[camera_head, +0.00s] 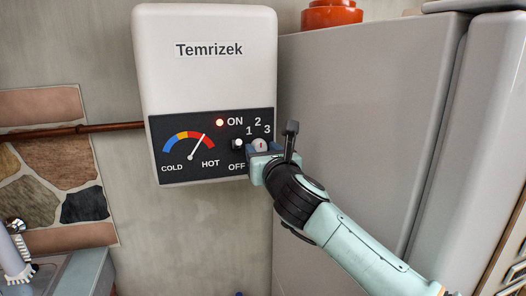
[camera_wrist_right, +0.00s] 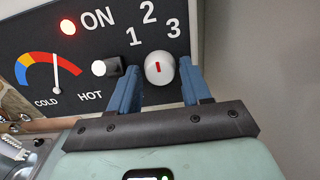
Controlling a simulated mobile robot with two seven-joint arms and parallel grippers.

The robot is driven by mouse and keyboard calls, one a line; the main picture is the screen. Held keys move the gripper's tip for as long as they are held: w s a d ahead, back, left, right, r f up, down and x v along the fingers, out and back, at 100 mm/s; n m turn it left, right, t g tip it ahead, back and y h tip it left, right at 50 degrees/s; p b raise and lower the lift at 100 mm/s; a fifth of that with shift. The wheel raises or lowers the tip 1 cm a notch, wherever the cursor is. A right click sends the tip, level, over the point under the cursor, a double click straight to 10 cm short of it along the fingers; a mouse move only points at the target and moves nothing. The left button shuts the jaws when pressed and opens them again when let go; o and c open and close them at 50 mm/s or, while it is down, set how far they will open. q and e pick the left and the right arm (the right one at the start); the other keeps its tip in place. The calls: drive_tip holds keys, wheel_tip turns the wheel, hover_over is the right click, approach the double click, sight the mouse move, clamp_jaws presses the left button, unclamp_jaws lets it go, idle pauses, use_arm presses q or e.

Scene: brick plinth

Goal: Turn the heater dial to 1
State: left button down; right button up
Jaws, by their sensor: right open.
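The white heater (camera_head: 210,85) hangs on the wall with a dark control panel. Its round white dial (camera_head: 260,144) sits at the panel's right, below the numbers 1, 2 and 3. In the right wrist view the dial (camera_wrist_right: 159,67) has a red mark that points up, roughly toward the 2. My right gripper (camera_head: 263,150) is open at the dial. In the wrist view its two blue fingers (camera_wrist_right: 161,72) stand on either side of the dial; whether they touch it is unclear. My left gripper is out of view.
A black switch with a white tip (camera_wrist_right: 108,67) sits just left of the left finger. A red light (camera_head: 220,122) glows beside ON. The gauge needle points up and right. A grey fridge (camera_head: 360,110) stands close on the right, with an orange pot (camera_head: 332,16) on top.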

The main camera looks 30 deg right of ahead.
drive_tip(key=c, duration=0.8)
drive_tip(key=shift+o, duration=0.2)
drive_tip(key=n+p, duration=0.3)
drive_tip(key=n, duration=0.1)
drive_tip(key=shift+r, duration=0.15)
drive_tip(key=n+p, duration=0.3)
drive_tip(key=n, duration=0.1)
drive_tip(key=shift+n, duration=0.7)
drive_tip(key=o, duration=0.8)
drive_tip(key=shift+c, duration=0.2)
